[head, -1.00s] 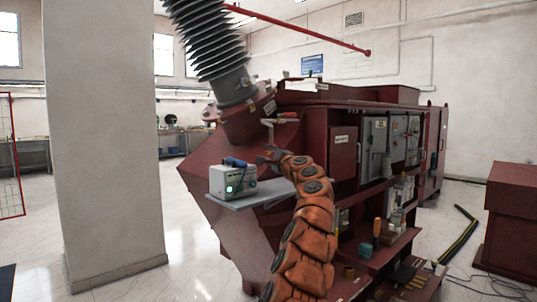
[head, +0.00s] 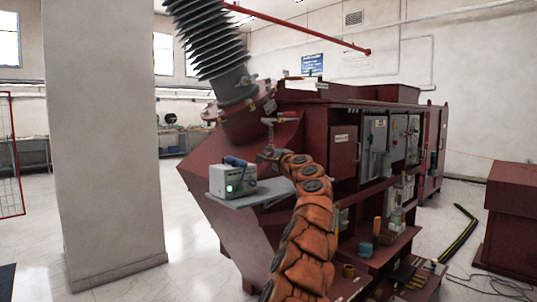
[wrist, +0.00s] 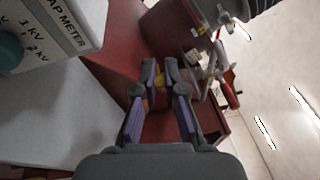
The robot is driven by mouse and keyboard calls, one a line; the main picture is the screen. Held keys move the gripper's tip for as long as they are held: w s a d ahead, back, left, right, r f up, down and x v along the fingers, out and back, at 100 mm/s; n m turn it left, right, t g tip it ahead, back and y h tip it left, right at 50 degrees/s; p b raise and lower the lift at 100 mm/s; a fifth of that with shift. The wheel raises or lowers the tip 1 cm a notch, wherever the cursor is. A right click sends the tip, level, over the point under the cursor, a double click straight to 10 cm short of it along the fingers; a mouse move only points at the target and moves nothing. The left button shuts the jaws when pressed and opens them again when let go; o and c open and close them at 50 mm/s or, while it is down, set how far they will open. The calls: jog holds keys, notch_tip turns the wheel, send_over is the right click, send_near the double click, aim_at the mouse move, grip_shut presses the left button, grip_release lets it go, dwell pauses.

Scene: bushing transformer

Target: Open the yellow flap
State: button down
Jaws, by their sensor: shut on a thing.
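My gripper (wrist: 161,68) is shut in the wrist view, its two fingers pointing away over the dark red transformer housing. A small yellow piece (wrist: 160,80), which looks like the yellow flap, shows between the fingertips, and the gripper is shut on it. The fingers hide most of it, so I cannot tell how far it is turned. In the head view my gripper (head: 267,155) is small and dark, below the base of the ribbed bushing (head: 211,50). The flap cannot be made out there.
A grey meter box (head: 232,181) stands on a shelf left of my gripper; its labelled face (wrist: 50,30) is close by in the wrist view. Red-handled valve fittings (wrist: 222,85) lie right of the fingers. Open cabinet shelves are right of my arm. A pillar (head: 105,140) stands left.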

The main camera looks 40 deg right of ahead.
jog(key=shift+a+m+h, duration=0.15)
jog(key=shift+m+h, duration=0.15)
jog(key=shift+h, duration=0.1)
jog(key=shift+w+a+m+g+h+p, duration=0.35)
jog(key=shift+m+g+h+p, duration=0.45)
jog(key=shift+h, duration=0.55)
jog(key=shift+w+a+m+g+h+p, duration=0.25)
jog(key=shift+w+m+g+h+p, duration=0.25)
jog(key=shift+m+g+h, duration=0.65)
jog(key=shift+w+a+m+g+h+p, duration=0.3)
jog(key=shift+m+g+h+p, duration=0.4)
jog(key=shift+h, duration=0.8)
jog(key=c, duration=1.2)
grip_release()
jog(key=shift+c, duration=0.2)
jog(key=shift+s, duration=0.1)
